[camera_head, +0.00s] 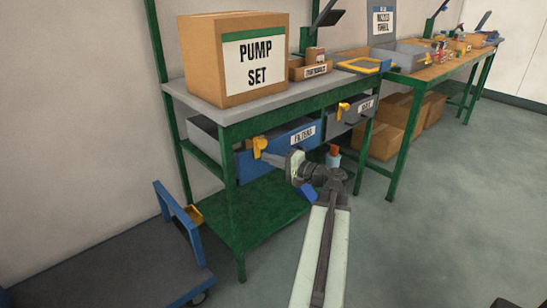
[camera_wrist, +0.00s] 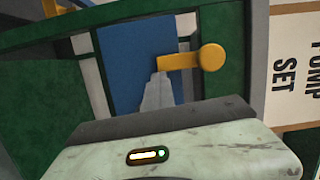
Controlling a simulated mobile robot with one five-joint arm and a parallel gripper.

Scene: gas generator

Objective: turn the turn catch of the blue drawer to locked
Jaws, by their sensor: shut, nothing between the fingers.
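The blue drawer (camera_head: 291,137), labelled FILTERS, sits under the grey bench top. Its yellow turn catch (camera_head: 260,146) is at the left end of the drawer front. In the wrist view the catch (camera_wrist: 208,58) shows a round disc with a bar reaching left from it across the blue drawer front (camera_wrist: 128,60). My gripper (camera_head: 270,158) is shut and empty, its tips at the catch. In the wrist view my fingers (camera_wrist: 158,95) end just below the bar's left end. I cannot tell whether they touch it.
A PUMP SET box (camera_head: 235,60) stands on the bench. A grey drawer (camera_head: 350,112) with its own yellow catch (camera_head: 343,108) is to the right. A cart (camera_head: 110,265) stands at the lower left.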

